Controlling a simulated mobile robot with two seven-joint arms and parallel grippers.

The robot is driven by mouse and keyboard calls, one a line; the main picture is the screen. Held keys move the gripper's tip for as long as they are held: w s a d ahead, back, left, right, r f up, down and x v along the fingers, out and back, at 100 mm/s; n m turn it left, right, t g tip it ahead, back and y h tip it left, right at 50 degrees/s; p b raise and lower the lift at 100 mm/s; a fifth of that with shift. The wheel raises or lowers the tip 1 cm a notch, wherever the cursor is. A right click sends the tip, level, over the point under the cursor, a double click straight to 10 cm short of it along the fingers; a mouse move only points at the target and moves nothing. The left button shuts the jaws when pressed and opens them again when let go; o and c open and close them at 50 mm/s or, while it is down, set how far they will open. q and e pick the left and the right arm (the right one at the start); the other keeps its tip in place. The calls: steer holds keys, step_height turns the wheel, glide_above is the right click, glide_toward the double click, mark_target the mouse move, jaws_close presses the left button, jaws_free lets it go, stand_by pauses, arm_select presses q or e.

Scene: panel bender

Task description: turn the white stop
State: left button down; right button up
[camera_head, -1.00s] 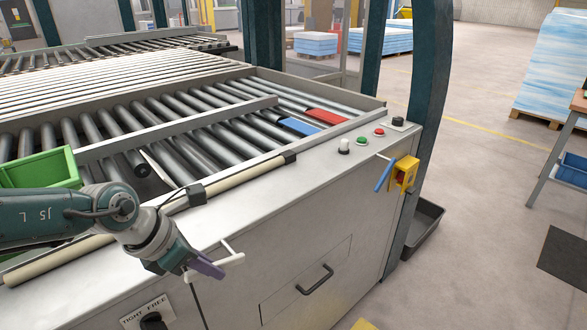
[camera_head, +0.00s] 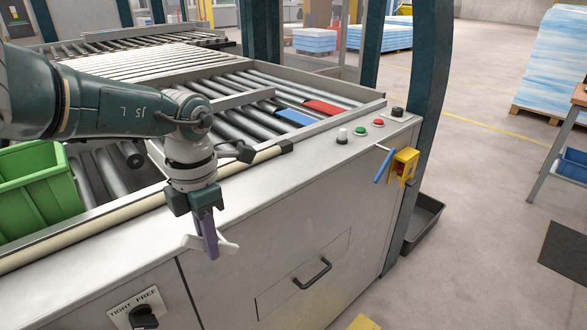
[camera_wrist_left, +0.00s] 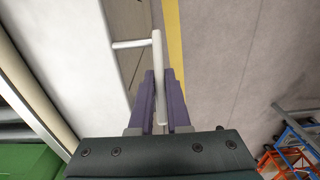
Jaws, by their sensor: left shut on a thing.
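The white stop (camera_head: 228,247) is a bar on a short stem at the front of the machine's grey panel. My left gripper (camera_head: 209,248), with purple fingers, points down in the head view and hides part of the stop. In the left wrist view the fingers (camera_wrist_left: 161,102) are shut on the white bar (camera_wrist_left: 157,65), one finger on each side. The bar runs roughly in line with the fingers, and its stem reaches left to the panel. My right gripper is not in view.
A black knob (camera_head: 143,317) marked TIGHT FREE is below left. A drawer handle (camera_head: 313,274) is at right on the panel. A green bin (camera_head: 38,200) and rollers lie behind. A yellow switch box with a blue lever (camera_head: 384,166) is on the far right.

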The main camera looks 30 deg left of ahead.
arm_select(q)
steer(key=c, duration=0.9)
jaws_free()
step_height(320, 180, up, 8)
steer(key=p, duration=0.4)
steer(key=shift+w+r+p, duration=0.1)
steer(key=shift+p, duration=0.25)
steer(key=shift+r, duration=0.9)
